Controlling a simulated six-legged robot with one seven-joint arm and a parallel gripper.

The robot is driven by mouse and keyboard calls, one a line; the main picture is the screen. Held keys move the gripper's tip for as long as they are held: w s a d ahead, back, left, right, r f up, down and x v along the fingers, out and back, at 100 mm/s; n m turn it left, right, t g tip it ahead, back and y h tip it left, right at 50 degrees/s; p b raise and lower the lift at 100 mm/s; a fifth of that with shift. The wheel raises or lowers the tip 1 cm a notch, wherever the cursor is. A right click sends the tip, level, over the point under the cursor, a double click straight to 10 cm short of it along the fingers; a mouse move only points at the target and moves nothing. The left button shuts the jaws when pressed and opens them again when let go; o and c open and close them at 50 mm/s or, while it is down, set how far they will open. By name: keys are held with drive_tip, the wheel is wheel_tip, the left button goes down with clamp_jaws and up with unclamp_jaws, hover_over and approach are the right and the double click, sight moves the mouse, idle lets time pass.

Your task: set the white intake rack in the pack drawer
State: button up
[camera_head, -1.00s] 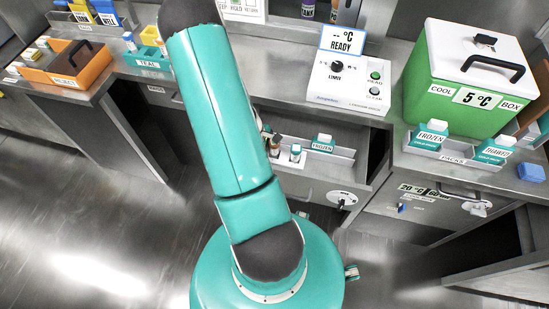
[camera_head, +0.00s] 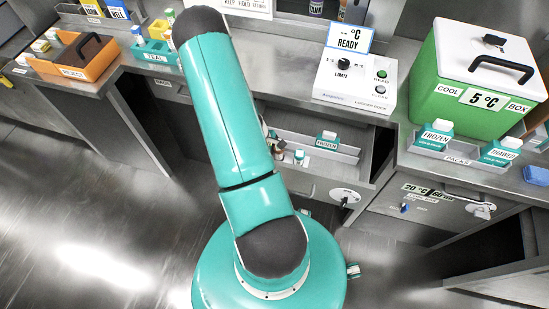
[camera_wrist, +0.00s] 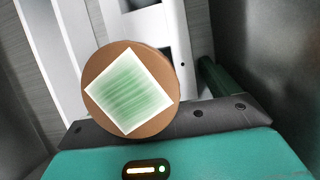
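A white rack (camera_wrist: 85,25) with square openings shows in part in the wrist view. A round brown cap (camera_wrist: 172,88) with a green-and-white square label stands large in front of it. In the head view, vials (camera_head: 299,157) show beside my arm at the open drawer (camera_head: 345,174); the rack there is mostly hidden by the arm. The drawer holds a teal-and-white FROZEN pack (camera_head: 327,141). My gripper (camera_wrist: 160,135) shows its dark front edge and teal body close to the cap and rack. Its fingertips and any grip are hidden.
A reader box (camera_head: 355,85) sits on the counter above the drawer. The green cool box (camera_head: 435,105) and a PACKS tray (camera_head: 458,160) with frozen and thawed packs stand right. An orange tray (camera_head: 100,65) and teal tray (camera_head: 158,58) stand left. Floor at left is clear.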

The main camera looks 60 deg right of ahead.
drive_tip(key=shift+r, duration=0.1)
drive_tip(key=v, duration=1.2)
drive_tip(key=shift+r, duration=0.15)
